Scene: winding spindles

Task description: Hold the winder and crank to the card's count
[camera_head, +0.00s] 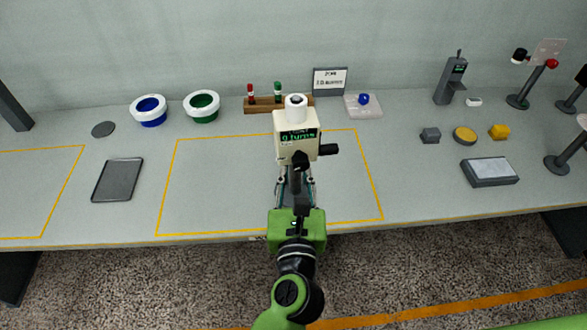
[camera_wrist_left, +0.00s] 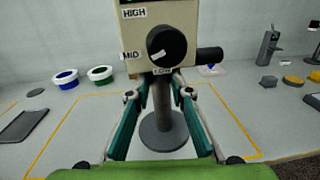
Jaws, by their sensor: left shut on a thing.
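The winder (camera_head: 297,122) is a cream box on a grey post with a round base, upright inside the middle yellow outline. Its green display seems to read 0 turns. A white spool-like piece (camera_head: 295,101) sits on top, and a dark crank handle (camera_head: 329,149) sticks out right. In the left wrist view, a black knob (camera_wrist_left: 166,45) sits among the labels HIGH, MID and LOW. My left gripper (camera_head: 296,181) is shut on the winder's post (camera_wrist_left: 163,112), fingers on either side. The card (camera_head: 330,81) stands behind; its small text is not clearly legible. My right gripper is not in view.
A wooden rack (camera_head: 262,105) with red and green pieces stands behind the winder, beside a clear tray (camera_head: 372,112) with a blue piece. Blue (camera_head: 149,111) and green (camera_head: 202,106) bowls are left. A grey device (camera_head: 489,172) lies right. The outline's left half is clear.

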